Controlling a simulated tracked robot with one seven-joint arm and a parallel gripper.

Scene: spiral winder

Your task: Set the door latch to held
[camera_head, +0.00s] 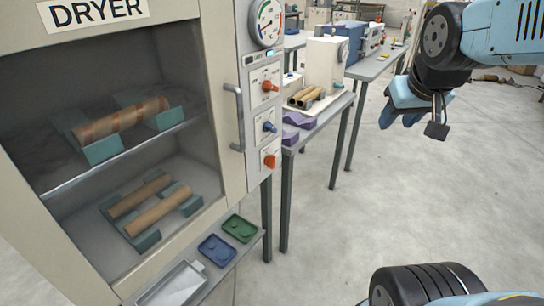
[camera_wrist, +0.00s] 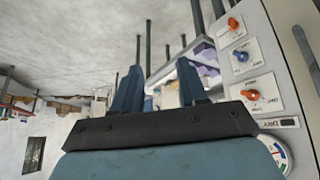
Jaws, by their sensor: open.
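The dryer's side panel carries three controls in a column: an upper orange knob (camera_head: 270,86), a middle blue knob (camera_head: 269,126) and a lower orange knob (camera_head: 270,161). Their small labels are too fine to read, so I cannot tell which is the door latch or its setting. In the wrist view the panel is upside down, with the upper orange knob (camera_wrist: 248,94), blue knob (camera_wrist: 241,56) and lower orange knob (camera_wrist: 235,23) at the right. The glass door looks shut. My gripper (camera_head: 402,116) is open and empty, well right of the panel; its fingers also show in the wrist view (camera_wrist: 160,78).
A door handle (camera_head: 238,116) sticks out left of the knobs, and a round gauge (camera_head: 266,22) is above them. A shelf with blue (camera_head: 216,250) and green (camera_head: 239,228) trays juts out below. Tables with machines stand behind. The floor between panel and gripper is clear.

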